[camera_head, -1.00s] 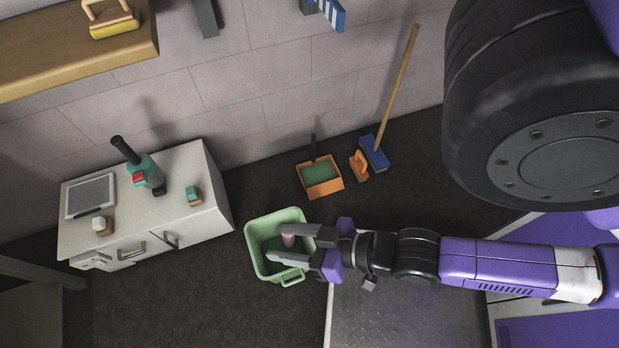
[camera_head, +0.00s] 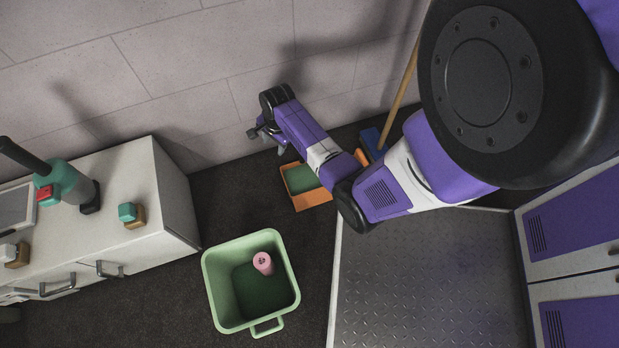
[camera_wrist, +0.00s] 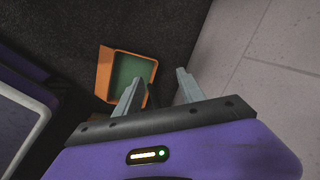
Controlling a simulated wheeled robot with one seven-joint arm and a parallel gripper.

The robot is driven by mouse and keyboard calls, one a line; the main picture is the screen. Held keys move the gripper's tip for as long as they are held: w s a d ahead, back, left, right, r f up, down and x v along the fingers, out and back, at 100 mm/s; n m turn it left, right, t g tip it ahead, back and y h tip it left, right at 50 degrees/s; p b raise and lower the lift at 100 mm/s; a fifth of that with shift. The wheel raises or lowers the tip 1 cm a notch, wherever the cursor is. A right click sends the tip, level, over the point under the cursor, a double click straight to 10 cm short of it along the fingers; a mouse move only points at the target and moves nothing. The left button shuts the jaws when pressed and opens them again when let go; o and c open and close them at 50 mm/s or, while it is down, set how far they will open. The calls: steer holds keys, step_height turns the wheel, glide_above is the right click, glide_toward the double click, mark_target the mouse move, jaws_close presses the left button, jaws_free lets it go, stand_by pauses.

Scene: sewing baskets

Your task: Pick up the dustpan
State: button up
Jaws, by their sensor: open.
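The dustpan (camera_head: 312,198) is orange with a green inside and lies on the dark floor near the wall. My forearm hides part of it in the head view. My gripper (camera_wrist: 158,86) is open and empty there. In the head view my gripper (camera_head: 266,140) is by the wall, above and left of the pan; its fingers are hard to make out. I cannot tell how far the fingers are from the handle.
A green bin (camera_head: 222,297) with a pink spool (camera_head: 263,262) inside stands on the floor. A white cabinet (camera_head: 165,200) is at the left. A broom's wooden handle (camera_head: 402,90) and blue head (camera_head: 371,140) stand right of the dustpan. The wall (camera_head: 180,75) is close to my gripper.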

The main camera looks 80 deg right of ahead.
steer(key=s+d+m+b, duration=0.1)
steer(key=s+d, duration=0.1)
steer(key=d, duration=0.1)
steer(key=s+d+m+g+b, duration=0.1)
steer(key=s+d, duration=0.1)
steer(key=d, duration=0.1)
steer(key=s+d+m+y+b, duration=0.1)
steer(key=s+d, duration=0.2)
steer(key=shift+d+f+m+g, duration=0.25)
steer(key=shift+d+m+g, duration=0.1)
steer(key=shift+m+g, duration=0.05)
steer(key=shift+s+d+f, duration=0.1)
steer(key=shift+s+f, duration=0.05)
steer(key=shift+f, duration=0.05)
steer(key=shift+f+b, duration=0.65)
steer(key=shift+f, duration=0.2)
step_height(320, 180, down, 5)
steer(key=b, duration=0.4)
steer(key=shift+f, duration=0.2)
jaws_close()
